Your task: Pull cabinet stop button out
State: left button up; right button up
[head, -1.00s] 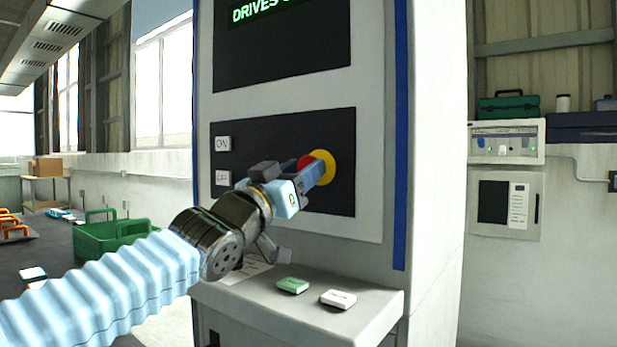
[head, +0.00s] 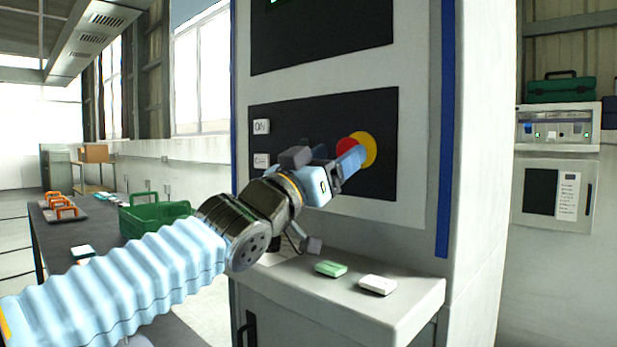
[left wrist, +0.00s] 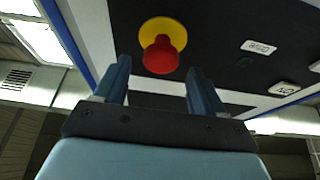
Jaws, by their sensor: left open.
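The stop button is a red mushroom head (head: 346,147) on a round yellow plate (head: 369,148), set in the cabinet's black panel (head: 300,118). In the head view my left gripper (head: 350,162) is in front of it and hides part of the red head. In the left wrist view the red head (left wrist: 161,57) and yellow plate (left wrist: 156,28) show just beyond the fingertips. The left gripper (left wrist: 160,66) is open, with one blue finger on each side of the head and a gap on both sides. My right gripper is not in view.
Below the panel, a ledge (head: 408,303) carries a green block (head: 330,268) and a white block (head: 378,285). White labelled tags sit left on the panel. A green crate (head: 150,220) stands on a dark table at left. A wall box (head: 556,190) is at right.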

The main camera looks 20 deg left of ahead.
pick_arm(q)
jog(key=b+v, duration=0.1)
jog(key=v, duration=1.1)
jog(key=shift+f, duration=0.2)
